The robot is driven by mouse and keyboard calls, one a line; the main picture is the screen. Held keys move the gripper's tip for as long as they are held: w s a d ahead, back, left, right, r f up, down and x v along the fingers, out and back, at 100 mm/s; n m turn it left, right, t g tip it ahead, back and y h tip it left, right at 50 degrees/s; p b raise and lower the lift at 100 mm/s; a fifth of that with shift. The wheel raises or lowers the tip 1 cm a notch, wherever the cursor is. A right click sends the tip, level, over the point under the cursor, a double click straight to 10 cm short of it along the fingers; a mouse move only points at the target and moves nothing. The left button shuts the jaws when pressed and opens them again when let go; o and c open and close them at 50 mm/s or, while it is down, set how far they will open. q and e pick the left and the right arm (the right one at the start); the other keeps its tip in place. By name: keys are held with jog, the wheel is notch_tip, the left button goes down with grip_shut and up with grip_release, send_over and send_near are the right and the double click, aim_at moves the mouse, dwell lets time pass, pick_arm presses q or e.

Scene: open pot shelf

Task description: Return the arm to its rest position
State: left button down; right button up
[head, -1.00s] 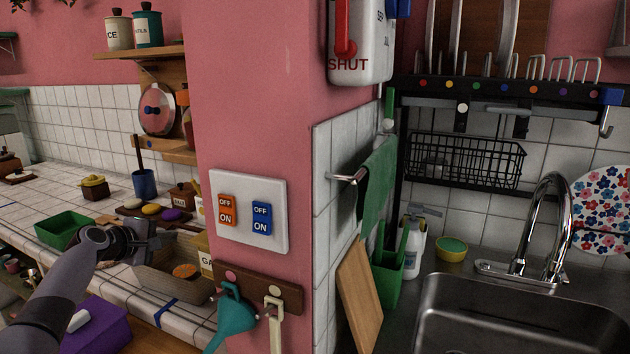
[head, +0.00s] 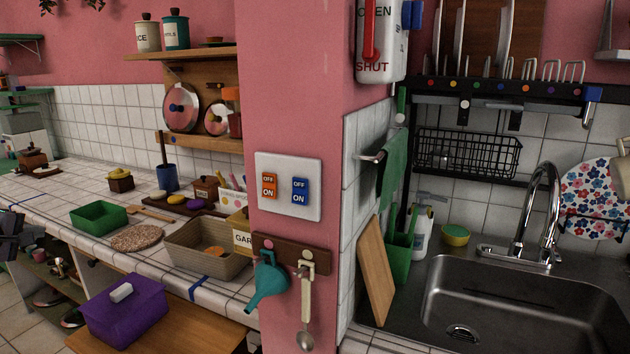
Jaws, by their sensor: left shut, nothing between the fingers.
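My left gripper (head: 9,236) is at the far left edge of the head view, partly cut off by the frame. It is shut and empty, in front of the tiled counter's front edge and apart from the objects on the counter. The rest of my left arm is mostly out of the picture. My right gripper is not in view.
The tiled counter (head: 55,206) holds a green tray (head: 98,215), a round speckled mat (head: 138,238) and a beige bin (head: 205,250). A purple box (head: 124,310) stands lower, on a wooden surface. A pink pillar (head: 290,110) separates the counter from the sink (head: 480,305).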

pick_arm(q)
jog(key=s+a+r+n+y, duration=0.1)
jog(key=s+a+r+y, duration=0.3)
jog(key=s+a, duration=0.6)
jog(key=s+d+f+m+g+h, duration=0.1)
jog(key=s+d+f+m, duration=0.2)
jog(key=d+f+m, duration=0.5)
jog(key=s+d+f+m+g, duration=0.15)
jog(key=d+f+m, duration=0.35)
jog(key=f, duration=0.5)
jog(key=s+d+f+m+h, duration=0.1)
jog(key=s+d+f+m, duration=0.3)
jog(key=d+f+m, duration=0.4)
jog(key=s+d+f+m+g+h, duration=0.1)
jog(key=s+d+f+m+h, duration=0.25)
jog(key=s+d, duration=0.45)
jog(key=s+d+f+m+g+h, duration=0.1)
jog(key=s+d+f+m+h, duration=0.1)
jog(key=s+d+f+m, duration=0.45)
jog(key=s+d+n+t, duration=0.2)
jog(key=d+n, duration=0.8)
jog(key=d, duration=0.7)
jog(key=shift+s+d+f+n, duration=0.3)
jog(key=shift+d+n, duration=0.05)
jog(key=shift+n, duration=0.05)
